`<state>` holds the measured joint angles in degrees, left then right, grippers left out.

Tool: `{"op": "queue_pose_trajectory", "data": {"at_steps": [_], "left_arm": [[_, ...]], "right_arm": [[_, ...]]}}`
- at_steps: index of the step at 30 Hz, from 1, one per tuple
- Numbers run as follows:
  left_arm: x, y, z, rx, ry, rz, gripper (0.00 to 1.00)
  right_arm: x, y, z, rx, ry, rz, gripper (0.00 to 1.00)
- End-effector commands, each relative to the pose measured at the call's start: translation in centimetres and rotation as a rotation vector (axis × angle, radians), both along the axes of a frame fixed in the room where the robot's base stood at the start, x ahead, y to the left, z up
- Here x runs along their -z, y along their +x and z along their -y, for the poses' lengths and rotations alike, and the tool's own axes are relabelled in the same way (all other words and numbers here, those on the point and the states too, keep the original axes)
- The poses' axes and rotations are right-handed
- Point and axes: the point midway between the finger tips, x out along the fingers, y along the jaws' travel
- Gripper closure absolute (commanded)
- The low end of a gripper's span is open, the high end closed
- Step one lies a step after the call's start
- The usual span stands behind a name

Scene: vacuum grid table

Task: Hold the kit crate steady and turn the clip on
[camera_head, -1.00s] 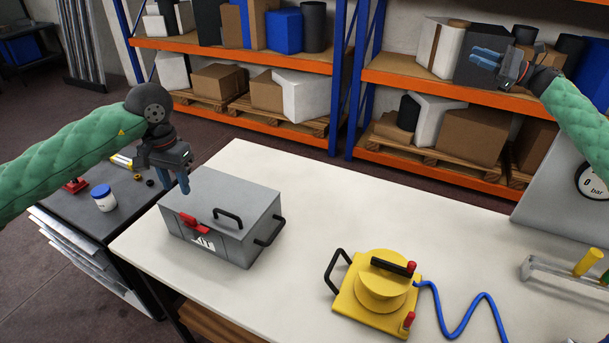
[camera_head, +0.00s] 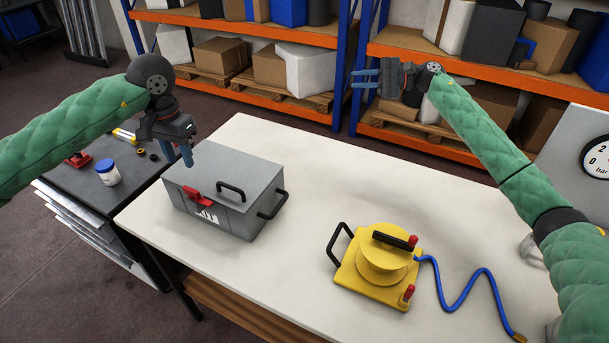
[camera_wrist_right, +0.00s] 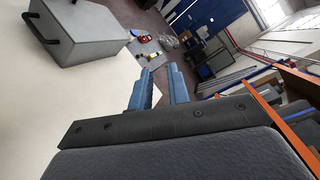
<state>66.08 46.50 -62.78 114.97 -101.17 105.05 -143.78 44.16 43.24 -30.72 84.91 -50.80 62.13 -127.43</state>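The grey kit crate (camera_head: 235,172) stands closed on the white table, with black handles on its lid and right end. The red clip (camera_head: 197,196) is on its front, near the top edge. In the right wrist view the crate (camera_wrist_right: 85,35) shows at top left. My left gripper (camera_head: 186,156) points down over the crate's back left part; its blue fingers overlap, so its opening and any contact are unclear. My right gripper (camera_head: 364,79) is in the air beyond the table's back edge, pointing left. Its fingers (camera_wrist_right: 160,85) are apart and empty.
A yellow device (camera_head: 378,268) with a blue hose (camera_head: 460,290) stands right of the crate on the white table (camera_head: 300,190). A dark side table (camera_head: 85,200) holds a white jar (camera_head: 107,172). A pressure gauge (camera_head: 598,158) is at right. Shelves stand behind.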

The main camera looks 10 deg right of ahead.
Motion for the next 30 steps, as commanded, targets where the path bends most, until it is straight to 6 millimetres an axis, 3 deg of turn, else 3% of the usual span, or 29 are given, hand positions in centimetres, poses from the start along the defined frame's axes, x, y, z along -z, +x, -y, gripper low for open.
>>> {"op": "queue_pose_trajectory", "data": {"at_steps": [1, 9, 18, 24, 30], "left_arm": [[0.0, 0.0, 0.0, 0.000, 0.000, 0.000, 0.64], [0.0, 0.0, 0.0, 0.000, 0.000, 0.000, 0.64], [0.0, 0.0, 0.0, 0.000, 0.000, 0.000, 0.64], [0.0, 0.0, 0.0, 0.000, 0.000, 0.000, 0.64], [0.0, 0.0, 0.0, 0.000, 0.000, 0.000, 0.64]], "right_arm": [[1.8, -0.9, -1.7, -0.032, -0.027, 0.001, 0.82], [10.8, -6.3, -9.3, -0.210, -0.167, 0.022, 0.82], [19.3, -13.5, -16.1, -0.412, -0.284, 0.057, 0.82], [22.2, -16.5, -18.3, -0.492, -0.320, 0.074, 0.82], [23.0, -17.4, -19.1, -0.513, -0.328, 0.080, 0.82]]}}
